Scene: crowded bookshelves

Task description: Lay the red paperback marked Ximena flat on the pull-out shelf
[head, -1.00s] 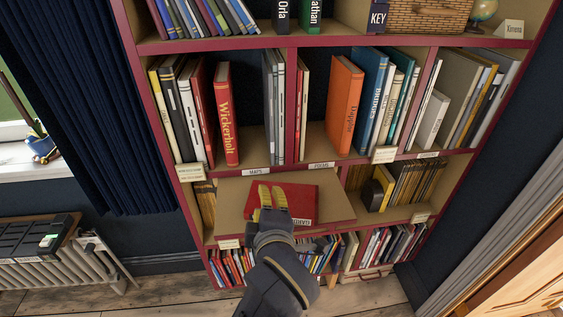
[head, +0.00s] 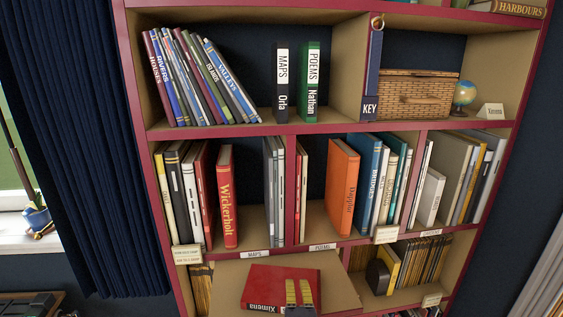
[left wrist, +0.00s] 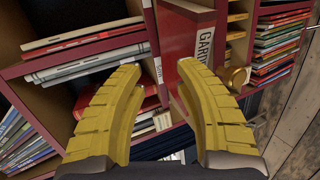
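The red paperback marked Ximena (head: 280,283) lies flat on the pull-out shelf (head: 337,291), its cover up and its spine toward me. Part of its front right is hidden behind my left gripper (head: 300,287) in the head view. In the left wrist view the red book (left wrist: 184,38) shows beyond the fingers, with spine lettering starting GARD. My left gripper's yellow fingers (left wrist: 160,72) are apart, with nothing seen held between them. I cannot tell whether a finger touches the book. My right gripper is not in view.
A basket (head: 418,95), a globe (head: 465,92) and a small Ximena card (head: 490,111) stand higher up. A dark round object (head: 377,276) is right of the pull-out shelf.

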